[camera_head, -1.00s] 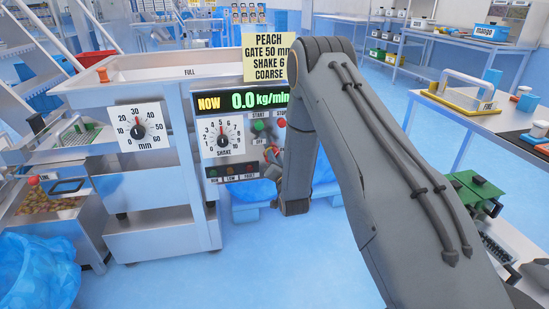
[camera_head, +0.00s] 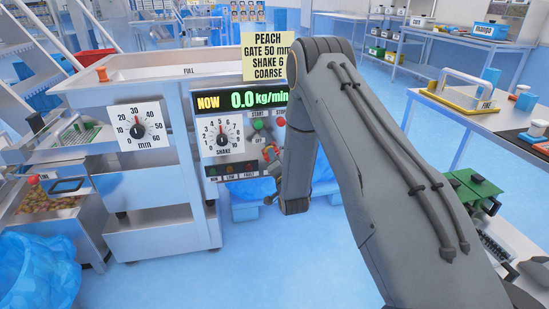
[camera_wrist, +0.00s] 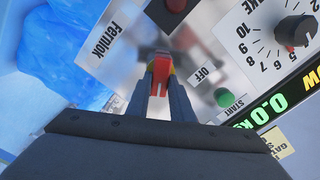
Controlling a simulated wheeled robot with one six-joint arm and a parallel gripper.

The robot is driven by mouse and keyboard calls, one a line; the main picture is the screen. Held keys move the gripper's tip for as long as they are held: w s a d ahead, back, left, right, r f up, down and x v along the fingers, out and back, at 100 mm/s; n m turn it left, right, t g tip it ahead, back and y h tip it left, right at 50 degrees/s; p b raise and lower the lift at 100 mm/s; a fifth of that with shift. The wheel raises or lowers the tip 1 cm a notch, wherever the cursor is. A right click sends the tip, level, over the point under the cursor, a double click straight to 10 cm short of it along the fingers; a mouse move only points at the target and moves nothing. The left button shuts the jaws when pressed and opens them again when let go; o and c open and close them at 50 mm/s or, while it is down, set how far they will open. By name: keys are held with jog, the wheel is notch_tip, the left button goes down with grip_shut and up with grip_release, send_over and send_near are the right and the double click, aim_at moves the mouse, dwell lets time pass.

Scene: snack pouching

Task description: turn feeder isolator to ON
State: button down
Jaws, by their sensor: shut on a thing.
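The feeder isolator's red handle (camera_wrist: 161,70) is in the middle of the wrist view, with yellow beside it. My gripper (camera_wrist: 161,82) is shut on this red handle, one dark finger on each side. The word OFF (camera_wrist: 201,75) is printed just to the right of it in that view. I see no ON label, and the fingers hide part of the handle, so I cannot tell its exact angle. In the head view my gripper (camera_head: 269,155) is at the right side of the control panel (camera_head: 208,143), partly hidden by my arm.
The green START button (camera_wrist: 222,97) is close to the right finger in the wrist view. The SHAKE dial (camera_head: 222,140) and gate dial (camera_head: 137,127) are on the machine front. The display (camera_head: 240,100) reads 0.0 kg/min. A bench (camera_head: 451,108) stands at the right.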

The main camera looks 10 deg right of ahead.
jog(key=c, duration=1.6)
grip_release()
jog(key=shift+o, duration=0.2)
jog(key=s, duration=0.8)
jog(key=shift+w, duration=0.1)
